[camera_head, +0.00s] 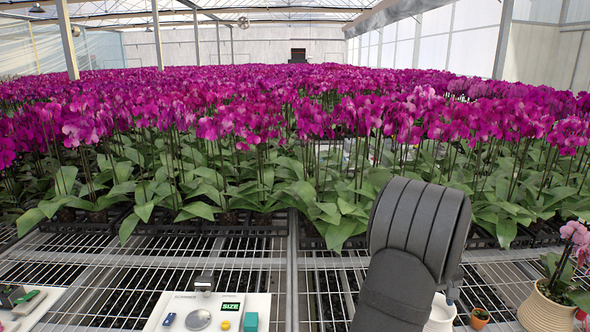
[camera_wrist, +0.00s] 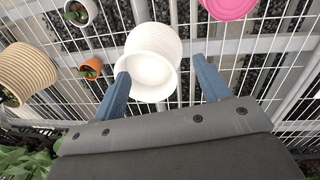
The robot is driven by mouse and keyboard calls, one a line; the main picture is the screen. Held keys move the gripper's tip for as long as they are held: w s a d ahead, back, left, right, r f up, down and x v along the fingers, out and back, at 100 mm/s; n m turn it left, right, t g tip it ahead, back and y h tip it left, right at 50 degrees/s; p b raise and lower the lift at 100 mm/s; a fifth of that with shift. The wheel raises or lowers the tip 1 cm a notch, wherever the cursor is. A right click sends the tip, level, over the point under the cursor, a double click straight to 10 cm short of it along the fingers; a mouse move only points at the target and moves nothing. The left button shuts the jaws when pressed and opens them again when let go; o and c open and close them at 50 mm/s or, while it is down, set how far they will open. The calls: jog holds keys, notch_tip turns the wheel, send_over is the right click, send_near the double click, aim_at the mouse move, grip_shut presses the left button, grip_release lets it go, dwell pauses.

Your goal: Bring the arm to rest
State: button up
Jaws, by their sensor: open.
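My gripper (camera_wrist: 164,85) shows in the wrist view with its two blue fingers spread apart and nothing held between them. An empty white pot (camera_wrist: 153,62) is beyond the fingers, its open mouth facing the camera; the left fingertip overlaps its edge in the picture, and I cannot tell whether they touch. In the head view my dark arm rises at the lower right and hides part of the bench. The white pot (camera_head: 441,314) shows just right of the arm there. My fingers are hidden in the head view.
The wire bench (camera_head: 150,278) carries a white panel (camera_head: 178,318) with a green SIZE display. A ribbed beige pot (camera_head: 545,312) with a pink orchid and a small terracotta pot (camera_head: 480,318) stand at right. Dense magenta orchids (camera_head: 300,100) fill the back. A pink round object (camera_wrist: 229,8) is near the pot.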

jog(key=w+a+n, duration=0.1)
jog(key=w+a, duration=0.1)
jog(key=a, duration=0.4)
jog(key=w+a+n, duration=0.1)
jog(key=w+a, duration=0.2)
jog(key=a, duration=0.3)
jog(key=shift+w+a, duration=0.25)
jog(key=shift+a, duration=0.05)
jog(key=shift+o, duration=0.4)
